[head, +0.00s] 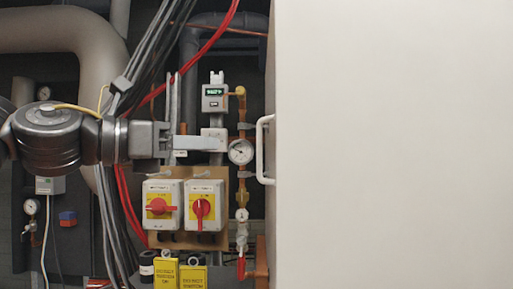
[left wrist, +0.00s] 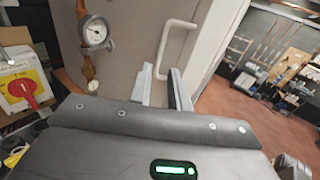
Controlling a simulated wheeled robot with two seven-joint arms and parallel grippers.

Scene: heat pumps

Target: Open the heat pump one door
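The white heat pump cabinet front (head: 395,145) fills the right half of the head view. A white bar handle (head: 261,150) stands out at its left edge. In the left wrist view the handle (left wrist: 164,47) shows on a beige panel, just beyond my fingers. My left gripper (head: 220,143) points right toward the handle, a short way left of it. In the left wrist view my left gripper (left wrist: 162,86) has its two fingers apart with nothing between them. The handle appears ahead of the fingertips, apart from them. I cannot tell whether the door is fully shut. My right gripper is not in view.
A round gauge (head: 241,151) on a copper pipe sits close by the handle. Below my left gripper are two switch boxes with red knobs (head: 162,207) (head: 203,206). Red and grey cables (head: 128,190) hang behind. Open brown floor (left wrist: 238,92) shows in the left wrist view.

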